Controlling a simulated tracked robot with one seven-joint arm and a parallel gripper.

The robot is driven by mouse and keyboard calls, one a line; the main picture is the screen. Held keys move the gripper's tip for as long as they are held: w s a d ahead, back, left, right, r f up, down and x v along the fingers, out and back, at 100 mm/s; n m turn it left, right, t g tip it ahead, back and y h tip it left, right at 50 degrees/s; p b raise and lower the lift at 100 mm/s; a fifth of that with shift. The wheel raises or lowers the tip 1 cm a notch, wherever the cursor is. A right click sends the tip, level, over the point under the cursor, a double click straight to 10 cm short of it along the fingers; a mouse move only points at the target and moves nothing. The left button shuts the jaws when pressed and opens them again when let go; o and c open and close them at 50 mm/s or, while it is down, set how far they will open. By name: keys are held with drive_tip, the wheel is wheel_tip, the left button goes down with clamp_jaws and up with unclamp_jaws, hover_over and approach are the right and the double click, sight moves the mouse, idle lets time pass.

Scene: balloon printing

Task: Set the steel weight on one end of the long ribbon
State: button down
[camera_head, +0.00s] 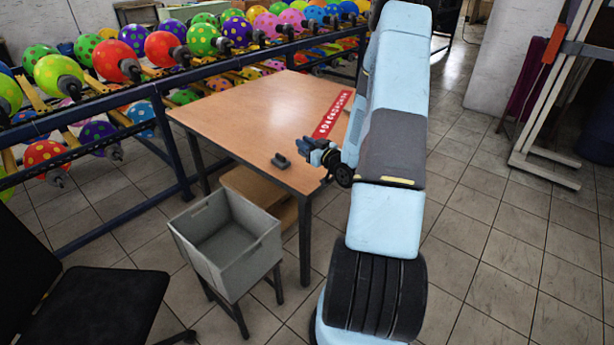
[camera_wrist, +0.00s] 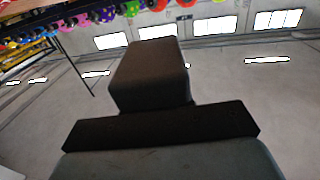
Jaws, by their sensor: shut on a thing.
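The long ribbon (camera_head: 334,114) is a red strip with white print lying on the wooden table (camera_head: 235,112). Its near end is close to my gripper; my arm stands close to its right side. My gripper (camera_head: 312,148) is at the table's right front corner, shut on a dark piece that I take for the steel weight. In the wrist view a dark grey block (camera_wrist: 150,75) fills the middle, above a black bar. Its contact with the fingers is hidden.
A grey open bin (camera_head: 228,241) on legs stands before the table. A black chair (camera_head: 95,300) is at lower left. Racks of coloured balloons (camera_head: 130,60) run behind the table. A white frame (camera_head: 550,110) stands at right. The table's left and middle are clear.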

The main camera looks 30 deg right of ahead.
drive_tip(key=s+d+r+n+y, duration=0.1)
drive_tip(key=s+d+r, duration=0.1)
drive_tip(key=s+d, duration=0.5)
drive_tip(key=shift+v, duration=0.95)
drive_tip(key=shift+d, duration=0.1)
drive_tip(key=w+a+f, duration=0.2)
drive_tip(key=w, duration=0.1)
drive_tip(key=w+a+f, duration=0.2)
drive_tip(key=w+f, duration=0.1)
drive_tip(key=w, duration=0.1)
drive_tip(key=w+a+f, duration=0.2)
drive_tip(key=w+f, duration=0.1)
drive_tip(key=shift+w, duration=0.35)
drive_tip(key=shift+w+a+f, duration=0.3)
drive_tip(key=shift+w+f, duration=0.25)
drive_tip(key=shift+f, duration=0.15)
drive_tip(key=shift+w+a+f, duration=0.1)
drive_tip(key=shift+w+f, duration=0.05)
drive_tip(key=shift+f, duration=0.65)
drive_tip(key=shift+w+a+f, duration=0.1)
drive_tip(key=shift+f, duration=0.7)
drive_tip(key=shift+f, duration=0.2)
